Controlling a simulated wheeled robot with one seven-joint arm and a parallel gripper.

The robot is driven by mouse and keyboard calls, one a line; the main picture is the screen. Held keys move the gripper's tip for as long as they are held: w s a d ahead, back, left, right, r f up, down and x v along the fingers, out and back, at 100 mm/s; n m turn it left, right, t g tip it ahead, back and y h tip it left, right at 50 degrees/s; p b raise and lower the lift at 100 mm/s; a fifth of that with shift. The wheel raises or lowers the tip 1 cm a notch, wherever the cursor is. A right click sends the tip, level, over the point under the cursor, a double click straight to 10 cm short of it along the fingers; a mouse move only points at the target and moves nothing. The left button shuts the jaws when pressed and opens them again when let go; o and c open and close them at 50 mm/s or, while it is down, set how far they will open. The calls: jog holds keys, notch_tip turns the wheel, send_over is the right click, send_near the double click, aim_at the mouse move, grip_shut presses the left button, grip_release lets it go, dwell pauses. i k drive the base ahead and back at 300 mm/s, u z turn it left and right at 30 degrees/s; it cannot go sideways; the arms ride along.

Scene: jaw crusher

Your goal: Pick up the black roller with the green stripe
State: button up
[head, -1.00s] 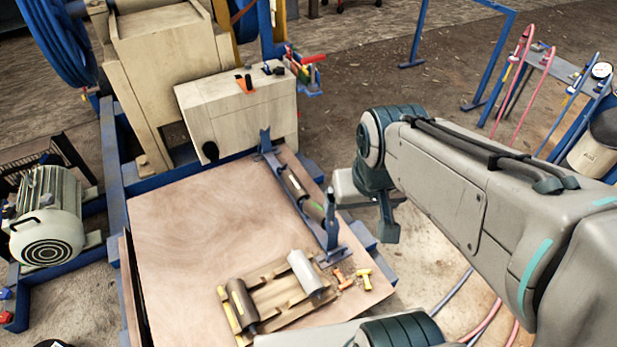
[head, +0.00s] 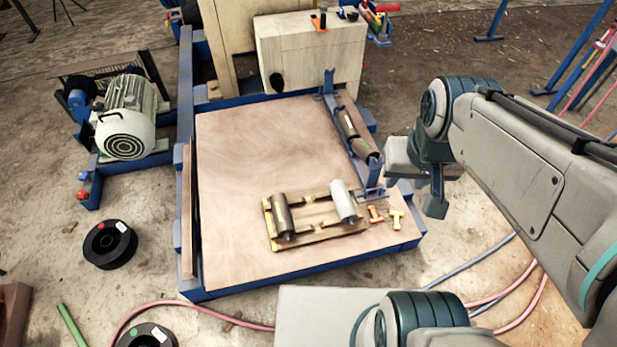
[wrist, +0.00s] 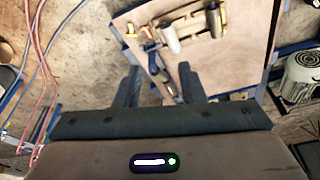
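A dark roller (head: 352,133) lies between two blue upright brackets along the right edge of the brown board (head: 240,160). A small green mark on it shows faintly. In the wrist view this roller (wrist: 167,87) appears partly between my fingers but well beyond them. My gripper (wrist: 158,82) is open and empty, its two dark fingers spread apart. In the head view my gripper (head: 436,195) hangs to the right of the roller, clear of it; only part of its fingers shows.
A wooden cradle (head: 315,228) on the board holds another dark roller (head: 284,217) and a pale roller (head: 345,201). Orange and yellow pieces (head: 396,219) lie beside it. A beige machine block (head: 312,55) stands behind the board. Hoses (head: 500,290) cross the floor at right.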

aim_at(361, 149)
jog(key=u, duration=0.25)
jog(key=i, duration=0.35)
jog(key=z, duration=0.4)
jog(key=k, duration=1)
jog(key=z, duration=1.35)
jog(key=i, duration=3.1)
